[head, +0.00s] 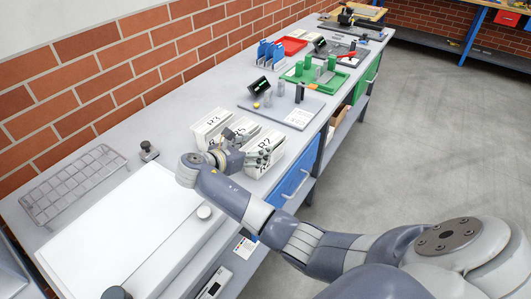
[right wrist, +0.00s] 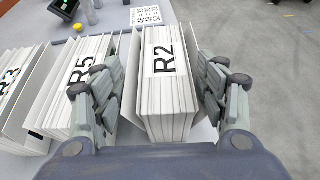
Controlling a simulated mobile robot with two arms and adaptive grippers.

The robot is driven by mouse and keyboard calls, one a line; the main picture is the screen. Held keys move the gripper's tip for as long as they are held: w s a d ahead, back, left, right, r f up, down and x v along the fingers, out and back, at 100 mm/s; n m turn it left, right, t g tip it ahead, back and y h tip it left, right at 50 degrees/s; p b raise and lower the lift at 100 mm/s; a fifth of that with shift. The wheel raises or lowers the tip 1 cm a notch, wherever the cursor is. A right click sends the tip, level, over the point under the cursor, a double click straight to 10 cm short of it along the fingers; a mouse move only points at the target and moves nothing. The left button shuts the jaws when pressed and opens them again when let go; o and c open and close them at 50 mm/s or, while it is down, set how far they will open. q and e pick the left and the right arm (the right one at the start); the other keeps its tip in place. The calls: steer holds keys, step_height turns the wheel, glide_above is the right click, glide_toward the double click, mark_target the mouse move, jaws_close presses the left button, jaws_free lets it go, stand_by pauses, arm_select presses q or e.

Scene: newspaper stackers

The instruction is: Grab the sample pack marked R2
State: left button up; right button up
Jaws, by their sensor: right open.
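The sample pack marked R2 (right wrist: 168,95) is a white upright block of sheets, the rightmost of three packs on the bench. It also shows in the head view (head: 266,152), partly hidden by my gripper. My right gripper (right wrist: 156,100) is open, with one finger on each side of the R2 pack. The left finger lies between R2 and the R5 pack (right wrist: 88,75); the right finger is on the outer side. Whether either finger touches R2, I cannot tell. The R3 pack (right wrist: 18,85) stands farther left. My left gripper is not in view.
A white board (head: 120,235) and a wire rack (head: 75,185) lie on the grey bench left of the packs. A grey plate with small parts (head: 300,117) and a green tray (head: 330,75) lie beyond them. Open floor is on the right.

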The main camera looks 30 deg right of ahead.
mark_target(264, 144)
steer(key=x, duration=0.1)
steer(key=p+x, duration=0.1)
steer(key=x, duration=0.2)
steer(key=shift+s+d+r, duration=0.1)
steer(key=shift+s+d, duration=0.15)
steer(key=shift+d, duration=0.2)
steer(key=shift+w+d+f, duration=0.15)
steer(key=shift+d+f, duration=0.1)
steer(key=shift+d, duration=0.15)
arm_select(q)
steer(key=shift+w+d+r, duration=0.1)
steer(key=shift+d+r, duration=0.25)
steer(key=shift+d, duration=0.25)
steer(key=shift+d+r, duration=0.35)
steer(key=shift+d, duration=0.25)
arm_select(e)
steer(key=shift+a, duration=0.1)
steer(key=c, duration=1.4)
arm_select(q)
steer(key=shift+a, duration=0.4)
arm_select(e)
steer(key=shift+r, duration=0.1)
steer(key=shift+c, duration=0.8)
